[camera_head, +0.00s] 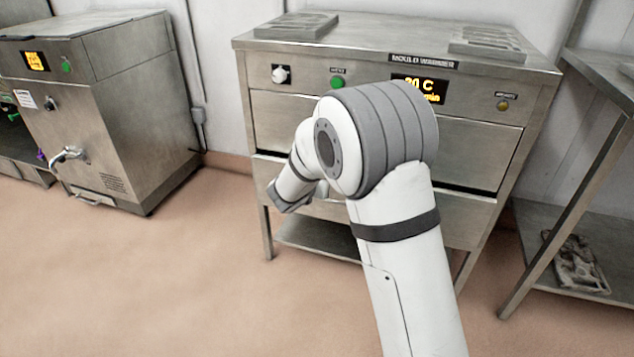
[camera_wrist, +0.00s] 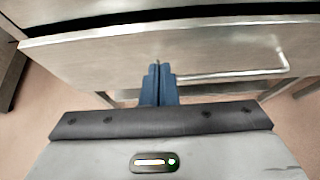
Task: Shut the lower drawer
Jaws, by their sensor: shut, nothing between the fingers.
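The lower drawer (camera_head: 462,217) of the mould warmer stands partly out, with a dark gap above its front. My arm covers its middle in the head view. In the wrist view its steel front (camera_wrist: 100,58) spans the picture, with a bar handle (camera_wrist: 230,76) to the right of my fingers. My gripper (camera_wrist: 157,70) is shut and empty, its blue fingertips pointing at the front, left of the handle. I cannot tell whether they touch it. In the head view my gripper (camera_head: 298,196) is at the left part of the drawer, its fingertips hidden.
The mould warmer (camera_head: 365,45) has a display, knob and buttons, with moulds (camera_head: 290,25) on top. An open lower shelf (camera_head: 315,240) is beneath the drawers. A steel machine (camera_head: 110,110) stands left and a steel table (camera_head: 608,65) right. The floor in front is clear at left.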

